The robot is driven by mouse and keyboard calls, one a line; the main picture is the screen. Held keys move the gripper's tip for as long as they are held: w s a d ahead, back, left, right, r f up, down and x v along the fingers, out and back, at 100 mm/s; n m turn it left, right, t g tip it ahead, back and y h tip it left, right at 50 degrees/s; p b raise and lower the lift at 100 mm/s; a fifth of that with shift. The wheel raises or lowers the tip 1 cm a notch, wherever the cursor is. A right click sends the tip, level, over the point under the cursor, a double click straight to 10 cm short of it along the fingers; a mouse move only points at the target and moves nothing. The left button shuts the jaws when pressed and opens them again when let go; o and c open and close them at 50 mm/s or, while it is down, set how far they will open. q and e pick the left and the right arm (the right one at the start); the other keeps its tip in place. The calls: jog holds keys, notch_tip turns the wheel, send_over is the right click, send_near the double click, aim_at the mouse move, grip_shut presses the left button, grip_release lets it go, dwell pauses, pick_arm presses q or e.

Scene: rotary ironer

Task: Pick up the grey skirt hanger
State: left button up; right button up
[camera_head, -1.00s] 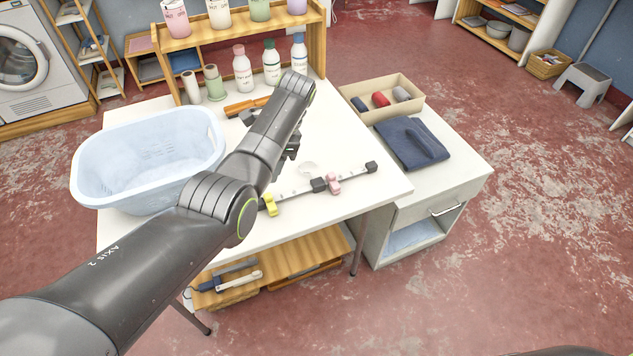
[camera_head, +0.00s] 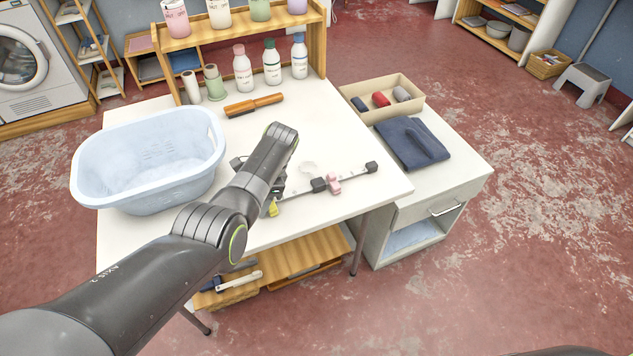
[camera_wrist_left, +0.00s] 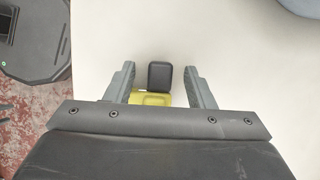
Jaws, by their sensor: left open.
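The grey skirt hanger (camera_head: 352,176) lies on the white table, running from lower left to upper right. It has black blocks, a pink clip (camera_head: 334,184), a yellow clip (camera_head: 272,208) and a pale hook (camera_head: 308,168). My left arm hides part of its left end in the head view. In the left wrist view, my left gripper (camera_wrist_left: 160,74) is open. A black block (camera_wrist_left: 159,76) and the yellow clip (camera_wrist_left: 152,99) show between its fingers, with gaps at the sides. Height above the table is hard to tell. My right gripper is not in view.
A pale blue basket (camera_head: 150,190) stands left of my left arm. An orange-handled tool (camera_head: 254,105) and several bottles stand or lie towards the back. Right of the table, a low cabinet holds a tray (camera_head: 415,110) and folded dark cloth (camera_head: 410,143).

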pick_arm(q)
jog(key=shift+c, duration=0.3)
grip_shut()
jog(key=shift+r, duration=0.15)
notch_tip(320, 180, up, 10)
dwell(0.5)
jog(key=shift+f, duration=0.2)
notch_tip(320, 180, down, 7)
jog(key=shift+r, duration=0.1)
jog(key=shift+f, duration=0.2)
